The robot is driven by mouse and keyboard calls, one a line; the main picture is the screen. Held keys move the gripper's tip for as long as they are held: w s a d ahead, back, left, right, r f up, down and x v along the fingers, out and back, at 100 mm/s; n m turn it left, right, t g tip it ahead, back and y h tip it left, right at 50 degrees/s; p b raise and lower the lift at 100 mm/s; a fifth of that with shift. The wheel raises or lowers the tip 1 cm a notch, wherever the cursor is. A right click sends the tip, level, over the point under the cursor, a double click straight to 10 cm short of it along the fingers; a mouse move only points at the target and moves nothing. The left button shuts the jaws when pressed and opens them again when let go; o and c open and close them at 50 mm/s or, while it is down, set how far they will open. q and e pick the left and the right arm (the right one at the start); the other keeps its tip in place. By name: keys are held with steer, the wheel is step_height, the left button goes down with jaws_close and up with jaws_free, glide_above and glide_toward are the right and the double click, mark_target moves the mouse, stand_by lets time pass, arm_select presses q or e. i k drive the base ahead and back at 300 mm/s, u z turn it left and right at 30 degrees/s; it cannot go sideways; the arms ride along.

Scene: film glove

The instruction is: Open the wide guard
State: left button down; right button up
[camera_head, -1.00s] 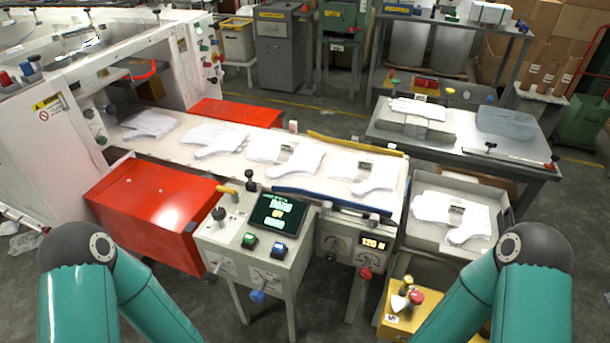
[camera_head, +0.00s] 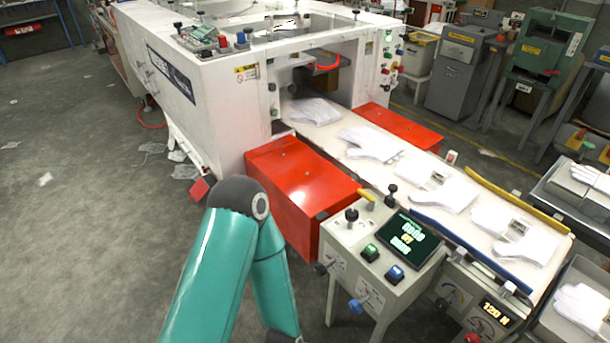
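I cannot tell for sure which part is the wide guard. A large red box-shaped cover (camera_head: 300,190) sits on the near side of the conveyor, beside the white machine (camera_head: 215,100). A smaller red cover (camera_head: 400,126) sits on the far side. Both look closed. A red curved handle (camera_head: 329,64) shows inside the machine's opening. My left arm comes in at the bottom, in front of the near red cover, but only its elbow shows. Neither gripper is in view.
White gloves (camera_head: 370,144) lie along the conveyor (camera_head: 405,178). A control console (camera_head: 372,262) with levers, buttons and a lit screen stands right of my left arm. The floor (camera_head: 70,250) at left is mostly open, with scraps of litter near the machine.

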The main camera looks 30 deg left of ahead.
mark_target(325, 185)
steer(key=u, duration=2.85)
steer(key=i, duration=0.15)
steer(key=z, duration=4.1)
steer(key=k, duration=1.05)
steer(key=u, duration=0.7)
steer(key=i, duration=1)
steer(key=u, duration=0.05)
